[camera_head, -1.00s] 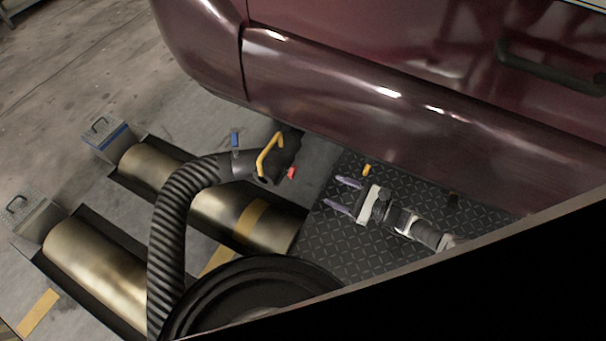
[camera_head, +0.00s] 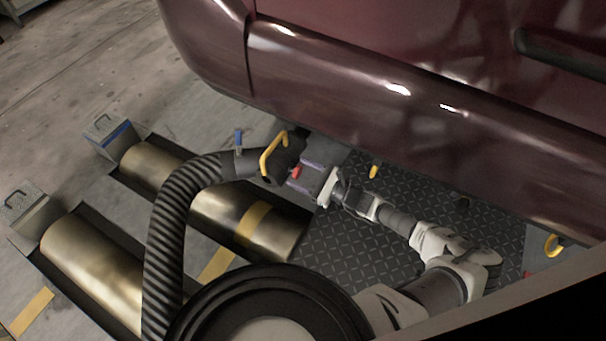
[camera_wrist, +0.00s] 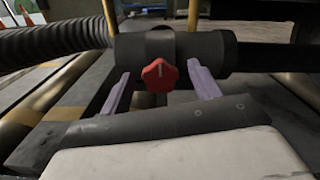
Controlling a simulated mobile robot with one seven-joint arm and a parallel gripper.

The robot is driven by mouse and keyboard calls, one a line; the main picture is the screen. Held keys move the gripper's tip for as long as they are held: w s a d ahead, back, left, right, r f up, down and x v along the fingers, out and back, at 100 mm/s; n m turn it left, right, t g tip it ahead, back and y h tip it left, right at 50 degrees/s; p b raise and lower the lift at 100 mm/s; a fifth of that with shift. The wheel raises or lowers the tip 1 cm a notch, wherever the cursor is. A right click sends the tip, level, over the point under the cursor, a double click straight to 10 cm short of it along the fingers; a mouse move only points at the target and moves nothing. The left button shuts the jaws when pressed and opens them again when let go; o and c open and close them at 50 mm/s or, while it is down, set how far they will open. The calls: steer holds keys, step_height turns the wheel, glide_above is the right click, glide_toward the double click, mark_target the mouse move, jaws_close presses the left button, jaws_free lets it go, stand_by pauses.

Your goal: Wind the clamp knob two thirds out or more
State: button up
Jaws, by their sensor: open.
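The red clamp knob (camera_wrist: 160,75) sits on the dark cylindrical hose nozzle (camera_wrist: 205,52) in the wrist view, with a pale line on its face. In the head view the knob (camera_head: 296,172) shows small on the side of the nozzle (camera_head: 278,160), which has a yellow handle (camera_head: 268,152). My gripper (camera_wrist: 160,82) is open, with one purple finger on each side of the knob and visible gaps to it. In the head view my gripper (camera_head: 302,175) reaches the knob from the right. Whether the fingertips touch the nozzle cannot be told.
A ribbed black hose (camera_head: 165,230) curves down from the nozzle. Brass rollers (camera_head: 95,265) lie at the left. The maroon car body (camera_head: 380,90) hangs close above my arm. Dark tread plate (camera_head: 335,245) lies below it. A blue lever (camera_head: 239,140) stands on the hose end.

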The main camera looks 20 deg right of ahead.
steer(key=shift+c, duration=0.4)
steer(key=c, duration=0.9)
steer(key=shift+n, duration=0.3)
steer(key=n+p, duration=0.3)
steer(key=n, duration=1)
steer(key=shift+s+f+n, duration=0.1)
steer(key=shift+n, duration=0.3)
steer(key=shift+o, duration=0.2)
steer(key=n, duration=0.5)
steer(key=shift+p, duration=0.3)
